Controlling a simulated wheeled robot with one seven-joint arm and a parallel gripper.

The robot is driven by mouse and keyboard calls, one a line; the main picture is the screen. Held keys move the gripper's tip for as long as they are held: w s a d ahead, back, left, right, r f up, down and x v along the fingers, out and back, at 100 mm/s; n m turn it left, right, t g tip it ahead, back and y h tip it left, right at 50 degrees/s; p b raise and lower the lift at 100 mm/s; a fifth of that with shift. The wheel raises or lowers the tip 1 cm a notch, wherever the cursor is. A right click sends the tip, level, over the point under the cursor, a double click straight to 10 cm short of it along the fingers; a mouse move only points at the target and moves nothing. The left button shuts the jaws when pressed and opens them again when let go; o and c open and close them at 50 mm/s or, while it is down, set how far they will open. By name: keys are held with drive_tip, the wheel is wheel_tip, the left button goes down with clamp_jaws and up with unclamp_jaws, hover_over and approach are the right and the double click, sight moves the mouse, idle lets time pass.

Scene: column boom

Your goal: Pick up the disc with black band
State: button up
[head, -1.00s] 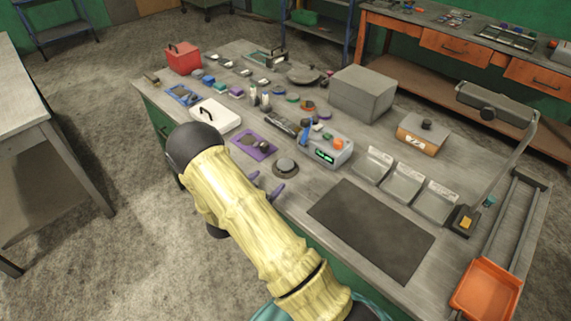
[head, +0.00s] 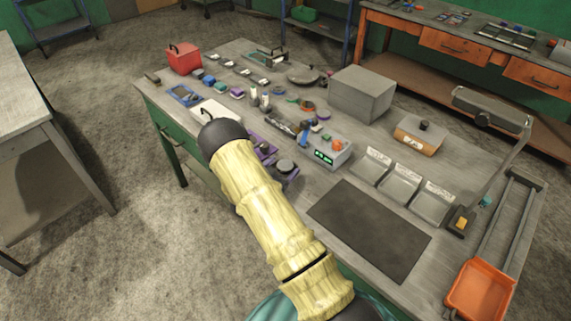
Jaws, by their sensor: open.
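A grey round disc-like piece (head: 285,165) with a dark edge sits on the workbench (head: 330,180), left of the grey box with a green display. I cannot make out a black band on it or tell whether it is the disc of the task.
A purple tray (head: 258,142) and a white case (head: 205,110) are partly behind my arm. The display box (head: 328,152), grey bins (head: 402,186) and a large grey box (head: 362,95) stand right. A dark mat (head: 368,230) is bare.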

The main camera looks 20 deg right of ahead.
drive_tip(key=shift+w+d+f, duration=0.15)
drive_tip(key=shift+w+d, duration=0.15)
drive_tip(key=shift+d, duration=0.1)
drive_tip(key=c, duration=1.4)
drive_tip(key=shift+c, duration=0.2)
drive_tip(key=shift+a, duration=0.15)
drive_tip(key=shift+s+a+r, duration=0.1)
drive_tip(key=shift+a+r, duration=0.05)
drive_tip(key=shift+r, duration=0.2)
drive_tip(key=s+a+r+b, duration=0.2)
drive_tip(key=s+a+r, duration=0.5)
drive_tip(key=a, duration=0.4)
drive_tip(key=shift+s+r, duration=0.2)
drive_tip(key=shift+s, duration=0.1)
drive_tip(key=shift+a, duration=0.1)
